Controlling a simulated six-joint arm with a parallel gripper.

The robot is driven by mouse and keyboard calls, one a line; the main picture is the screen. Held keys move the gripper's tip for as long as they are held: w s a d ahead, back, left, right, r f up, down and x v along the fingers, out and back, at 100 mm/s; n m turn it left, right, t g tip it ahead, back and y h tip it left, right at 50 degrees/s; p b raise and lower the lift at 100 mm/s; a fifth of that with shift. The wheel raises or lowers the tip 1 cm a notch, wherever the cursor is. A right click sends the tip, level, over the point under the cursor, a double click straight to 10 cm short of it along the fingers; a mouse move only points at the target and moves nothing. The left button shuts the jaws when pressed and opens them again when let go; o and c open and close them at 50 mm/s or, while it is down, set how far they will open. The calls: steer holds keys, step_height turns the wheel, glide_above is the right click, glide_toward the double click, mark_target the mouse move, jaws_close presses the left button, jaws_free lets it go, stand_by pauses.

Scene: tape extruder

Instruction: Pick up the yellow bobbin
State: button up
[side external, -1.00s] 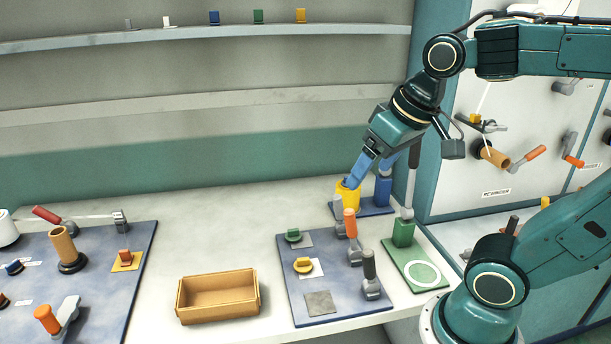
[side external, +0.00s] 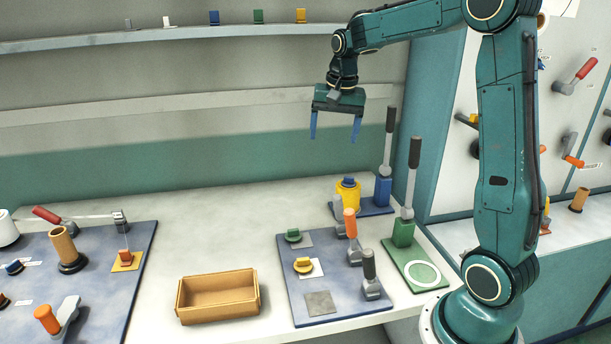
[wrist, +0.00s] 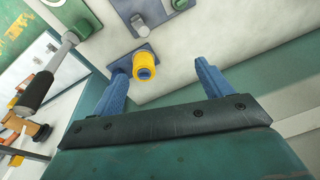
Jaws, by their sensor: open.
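A yellow cylinder with a blue piece on top (side external: 347,194) stands upright on a blue plate at the back right of the table. In the wrist view it appears between my fingers, as a yellow cylinder (wrist: 144,72) with a grey-blue centre, well beyond the fingertips. A small yellow piece (side external: 303,265) lies on a white square of the front blue board. I cannot tell for sure which yellow thing is the bobbin. My gripper (side external: 334,130) is open and empty, fingers pointing down, high above the table and left of the cylinder.
A blue-based lever (side external: 384,188) and a green-based lever (side external: 404,232) stand right of the cylinder. An orange-handled lever (side external: 350,225) is in front. An open cardboard box (side external: 218,297) sits front centre. The back middle of the table is clear.

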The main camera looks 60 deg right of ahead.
steer(key=w+d+f+m+g, duration=0.1)
steer(key=w+d+f+m, duration=0.2)
steer(key=d+f, duration=0.45)
steer(key=m+y, duration=0.1)
steer(key=m, duration=0.2)
glide_above(349, 177)
steer(key=shift+g, duration=0.4)
step_height(349, 177, down, 5)
steer(key=shift+w+d+r, duration=0.1)
steer(key=shift+d+r, duration=0.05)
steer(key=shift+r, duration=0.05)
steer(key=shift+f, duration=0.15)
steer(key=shift+f, duration=4.15)
steer(key=shift+f, duration=2.6)
